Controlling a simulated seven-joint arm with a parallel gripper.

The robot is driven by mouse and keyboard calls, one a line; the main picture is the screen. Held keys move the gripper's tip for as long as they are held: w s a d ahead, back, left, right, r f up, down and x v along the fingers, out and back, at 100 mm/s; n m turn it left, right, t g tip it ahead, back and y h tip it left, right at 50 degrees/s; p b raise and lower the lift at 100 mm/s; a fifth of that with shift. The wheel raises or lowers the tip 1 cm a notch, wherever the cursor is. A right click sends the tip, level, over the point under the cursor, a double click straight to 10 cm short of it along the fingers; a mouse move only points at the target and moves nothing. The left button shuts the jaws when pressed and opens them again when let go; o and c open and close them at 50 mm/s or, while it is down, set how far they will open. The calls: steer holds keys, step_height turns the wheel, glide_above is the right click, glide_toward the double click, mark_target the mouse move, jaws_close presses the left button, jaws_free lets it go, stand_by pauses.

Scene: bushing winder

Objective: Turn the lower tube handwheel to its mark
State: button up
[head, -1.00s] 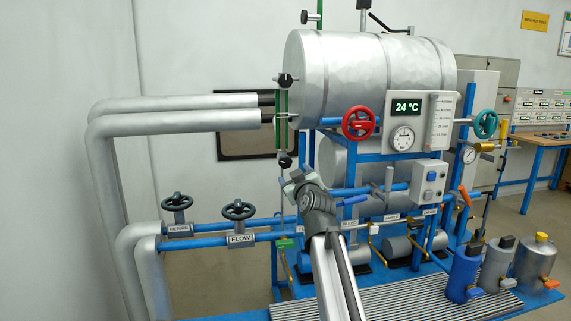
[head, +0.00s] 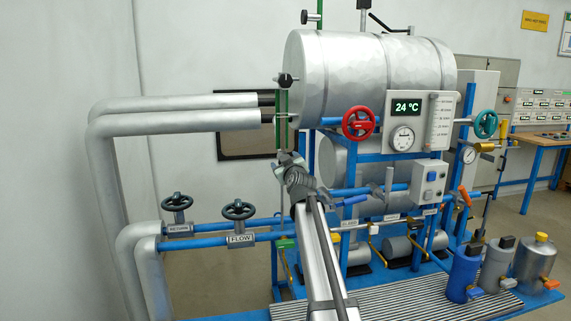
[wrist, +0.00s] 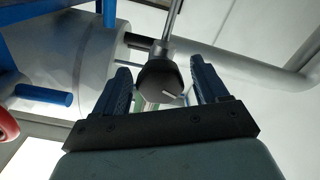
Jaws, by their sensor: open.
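The lower tube handwheel is a dark knob (wrist: 158,78) in the wrist view, with a pale line near its lower right. It lies between the two blue fingers of my open gripper (wrist: 159,67), with a gap on each side; I see no contact. A metal rod rises behind it. In the head view my gripper (head: 287,158) is at the lower end of the green sight tube (head: 283,103) and hides the lower handwheel. The upper tube handwheel (head: 287,80) shows at the tube's top. I cannot make out the mark.
The silver tank (head: 350,75) is right of the tube. A red handwheel (head: 357,123) and the display panel (head: 407,107) are further right. Silver pipes (head: 190,112) run in from the left. The FLOW valve (head: 238,210) and RETURN valve (head: 177,202) stand lower left.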

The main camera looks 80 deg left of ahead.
steer(key=shift+a, duration=0.1)
steer(key=shift+c, duration=0.5)
steer(key=c, duration=1)
steer(key=shift+o, duration=0.2)
steer(key=m, duration=0.4)
steer(key=shift+f+m, duration=0.1)
steer(key=shift+m, duration=2.5)
steer(key=shift+f, duration=0.1)
